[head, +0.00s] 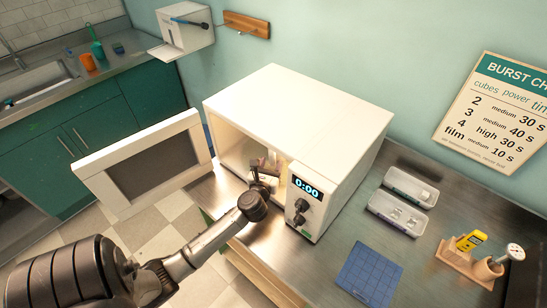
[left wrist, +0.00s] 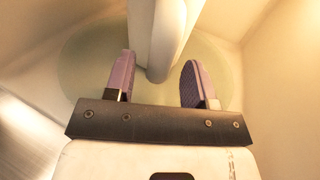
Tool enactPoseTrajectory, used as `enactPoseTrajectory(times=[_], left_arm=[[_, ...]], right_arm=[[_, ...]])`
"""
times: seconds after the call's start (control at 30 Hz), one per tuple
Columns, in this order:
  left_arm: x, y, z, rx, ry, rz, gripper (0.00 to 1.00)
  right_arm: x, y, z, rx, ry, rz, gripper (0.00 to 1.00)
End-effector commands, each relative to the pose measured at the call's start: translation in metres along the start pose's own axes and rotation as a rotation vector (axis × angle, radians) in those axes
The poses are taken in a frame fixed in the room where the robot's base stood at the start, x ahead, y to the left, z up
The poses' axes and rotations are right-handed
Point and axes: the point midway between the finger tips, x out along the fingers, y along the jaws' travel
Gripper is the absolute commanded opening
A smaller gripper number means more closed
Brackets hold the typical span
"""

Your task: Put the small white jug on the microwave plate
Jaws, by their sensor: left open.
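The microwave (head: 330,120) stands on the metal counter with its door (head: 150,165) swung open to the left. My left arm reaches into the cavity, and its gripper (head: 264,168) is inside, partly hidden by the microwave's front. In the left wrist view the gripper (left wrist: 155,83) is open, its two purple-padded fingers apart. The small white jug (left wrist: 163,40) shows as a smooth white shape between and beyond the fingers, with visible gaps on both sides. The round, greenish glass microwave plate (left wrist: 82,65) lies beneath it. Whether the jug rests fully on the plate is hard to tell.
The control panel (head: 303,200) edges the opening on the right. A divided tray (head: 401,213), a blue mat (head: 369,275) and a wooden holder (head: 463,263) lie right of the microwave. The cavity walls are close around my gripper.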

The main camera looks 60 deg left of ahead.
Motion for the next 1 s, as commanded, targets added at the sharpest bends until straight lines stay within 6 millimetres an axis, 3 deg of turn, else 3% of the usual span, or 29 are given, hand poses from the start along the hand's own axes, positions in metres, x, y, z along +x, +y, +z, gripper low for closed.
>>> enactPoseTrajectory(times=[0.2,0.4,0.6,1.0], left_arm=[[-0.043,0.0,0.0,-0.001,0.002,0.0,0.5],[-0.069,0.0,0.0,-0.001,0.001,0.001,0.5],[-0.081,0.0,0.0,0.0,0.0,0.001,0.5],[-0.084,0.001,-0.001,0.002,0.002,0.001,0.5]], right_arm=[[-0.004,-0.001,-0.001,0.003,0.0,-0.002,0.43],[-0.005,0.0,-0.002,0.001,0.0,-0.001,0.43],[-0.005,0.001,-0.001,-0.004,-0.001,0.003,0.43],[-0.005,0.003,-0.001,-0.009,-0.002,0.007,0.43]])
